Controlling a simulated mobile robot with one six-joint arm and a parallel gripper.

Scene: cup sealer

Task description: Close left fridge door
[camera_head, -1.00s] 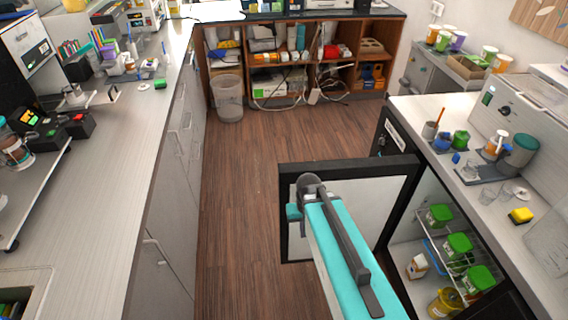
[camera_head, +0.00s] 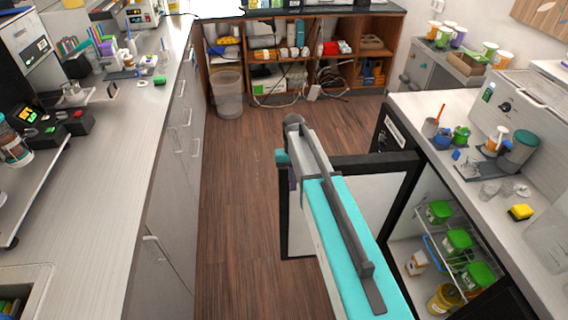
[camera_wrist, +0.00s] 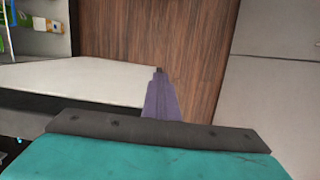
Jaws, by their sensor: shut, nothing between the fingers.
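The left fridge door (camera_head: 391,198) stands open over the floor, with a black frame and a pale inner panel. My arm crosses in front of part of it in the head view. In the wrist view the door's pale panel (camera_wrist: 70,82) lies left of my gripper (camera_wrist: 158,75), whose purple fingers are shut and empty. The fingers are beside the door's free end; I cannot tell whether they touch it. In the head view the fingers are mostly hidden by my arm. The fridge interior (camera_head: 408,243) is open to view.
The fridge holds green-lidded tubs (camera_head: 457,241) on wire shelves. A long counter (camera_head: 120,150) runs along the left. The wood floor (camera_head: 240,170) between is clear, with a bin (camera_head: 228,95) at the back.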

